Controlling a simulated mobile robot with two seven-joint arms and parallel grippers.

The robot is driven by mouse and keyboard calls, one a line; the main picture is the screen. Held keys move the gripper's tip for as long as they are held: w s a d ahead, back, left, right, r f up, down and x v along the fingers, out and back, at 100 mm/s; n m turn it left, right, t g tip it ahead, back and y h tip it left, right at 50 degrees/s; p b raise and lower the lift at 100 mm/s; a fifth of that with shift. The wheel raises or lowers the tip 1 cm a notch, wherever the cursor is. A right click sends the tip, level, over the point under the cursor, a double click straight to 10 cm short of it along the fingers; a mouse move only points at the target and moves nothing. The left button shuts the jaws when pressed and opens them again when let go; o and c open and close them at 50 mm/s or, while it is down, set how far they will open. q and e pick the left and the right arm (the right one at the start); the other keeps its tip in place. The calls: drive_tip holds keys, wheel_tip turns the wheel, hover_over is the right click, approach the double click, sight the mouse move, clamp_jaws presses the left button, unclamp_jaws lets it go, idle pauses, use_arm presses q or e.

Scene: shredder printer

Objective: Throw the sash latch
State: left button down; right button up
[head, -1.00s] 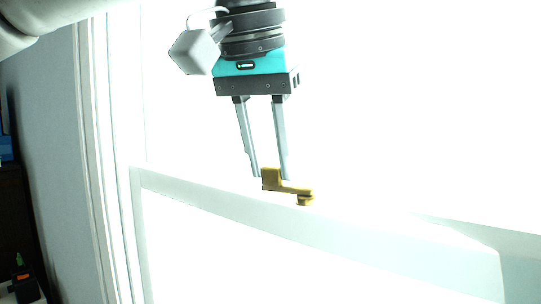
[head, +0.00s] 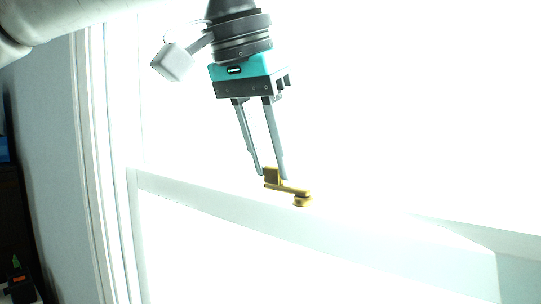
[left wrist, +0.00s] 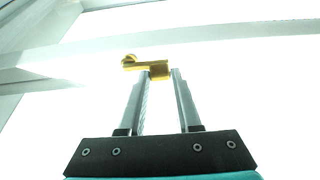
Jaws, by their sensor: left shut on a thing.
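The brass sash latch (head: 287,187) sits on top of the white window rail (head: 200,198). Its raised handle end is at the left and its round pivot end at the right. My left gripper (head: 273,174) comes down from above with its fingers at the handle end, shut on the latch. In the left wrist view the latch (left wrist: 150,67) shows at the fingertips (left wrist: 161,72), with its thick block between or just beyond them. The exact contact is hard to see in the glare. My right gripper is out of view.
The white window frame (head: 105,170) stands upright at the left, beside a grey wall (head: 50,150). Dark furniture with small objects is at the lower left edge. The bright panes above and below the rail show nothing else.

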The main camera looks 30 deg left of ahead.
use_arm(q)
drive_tip(key=c, duration=0.7)
unclamp_jaws()
drive_tip(key=shift+o, duration=0.5)
drive_tip(key=shift+r, duration=0.1)
drive_tip(key=v, duration=1.5)
drive_tip(key=shift+s, duration=0.15)
